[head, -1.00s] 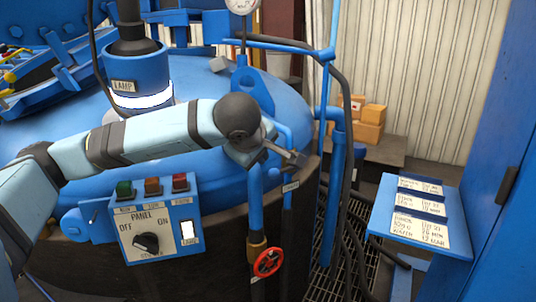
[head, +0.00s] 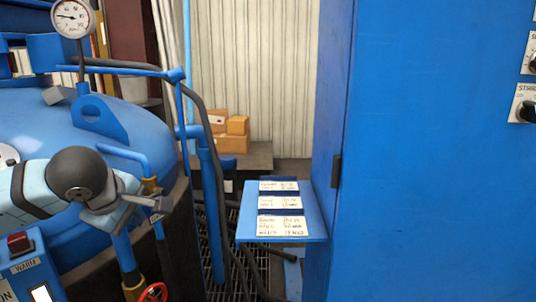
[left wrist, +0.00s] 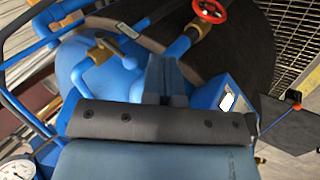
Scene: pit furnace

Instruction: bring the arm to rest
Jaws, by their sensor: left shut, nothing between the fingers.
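My left gripper (head: 142,206) is shut and empty at the left of the head view. Its fingers point right, in front of the blue pipes beside the furnace lid (head: 125,130). The left wrist view shows its closed fingers (left wrist: 166,76) over the furnace side, with blue pipework around them. I cannot tell the exact gap between fingers and pipes. My right gripper is in neither view.
A red valve wheel (head: 153,293) is below the gripper, and also in the left wrist view (left wrist: 210,10). A pressure gauge (head: 73,17) stands above the lid. A blue shelf with labels (head: 312,222) juts from a tall blue cabinet (head: 430,170). Boxes (head: 237,126) lie behind.

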